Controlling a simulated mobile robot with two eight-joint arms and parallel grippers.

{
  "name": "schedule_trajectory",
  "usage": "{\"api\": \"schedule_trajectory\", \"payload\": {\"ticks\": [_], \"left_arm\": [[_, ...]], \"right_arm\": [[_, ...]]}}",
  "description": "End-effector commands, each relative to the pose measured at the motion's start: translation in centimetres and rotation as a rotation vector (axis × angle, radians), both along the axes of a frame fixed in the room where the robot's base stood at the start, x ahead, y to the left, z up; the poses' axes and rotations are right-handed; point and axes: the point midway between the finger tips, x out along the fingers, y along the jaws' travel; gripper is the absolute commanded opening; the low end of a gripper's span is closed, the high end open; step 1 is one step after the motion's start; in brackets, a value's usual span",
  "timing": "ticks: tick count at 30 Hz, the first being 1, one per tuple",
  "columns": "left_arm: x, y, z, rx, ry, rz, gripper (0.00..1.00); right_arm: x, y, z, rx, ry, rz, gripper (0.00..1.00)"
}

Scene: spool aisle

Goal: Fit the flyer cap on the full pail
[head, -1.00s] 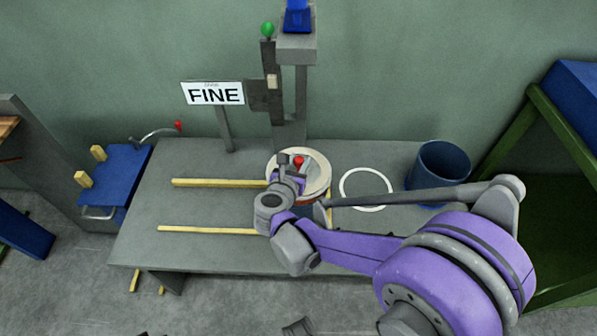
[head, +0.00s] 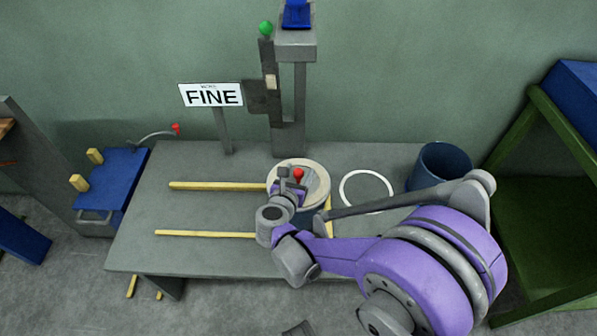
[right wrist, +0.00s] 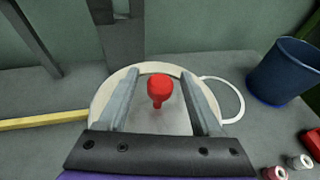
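The flyer cap (head: 315,185) is a pale cream disc with a red knob (head: 299,173), seen on top of a dark blue pail (head: 318,214) on the bench. The arm hides much of the pail, and I cannot tell whether the cap is fully seated. My right gripper (head: 288,186) is over the cap. In the right wrist view its two fingers (right wrist: 161,98) stand apart on either side of the red knob, with gaps on both sides, above the cap (right wrist: 140,75). My left gripper is not in view.
Yellow rails (head: 215,186) lie left of the pail on the grey bench (head: 200,260). A white ring (head: 345,188) and a dark blue bin (head: 438,180) are to the right. A FINE sign (head: 211,95) and a grey column (head: 288,140) stand behind.

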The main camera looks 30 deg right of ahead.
Motion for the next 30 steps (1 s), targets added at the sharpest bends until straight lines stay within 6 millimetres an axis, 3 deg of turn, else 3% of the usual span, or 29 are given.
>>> {"api": "schedule_trajectory", "payload": {"ticks": [6,21,27,30], "left_arm": [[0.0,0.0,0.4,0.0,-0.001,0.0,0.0],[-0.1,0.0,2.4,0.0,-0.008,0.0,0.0],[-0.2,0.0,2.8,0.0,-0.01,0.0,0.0],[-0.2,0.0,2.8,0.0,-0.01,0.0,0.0]], "right_arm": [[-0.1,0.1,0.5,0.0,0.0,0.001,0.66],[-6.3,6.6,3.8,0.0,0.0,0.004,0.66],[-7.6,8.0,4.4,-0.004,0.0,0.005,0.66],[-7.0,8.2,5.7,-0.059,0.0,0.066,0.66]]}}
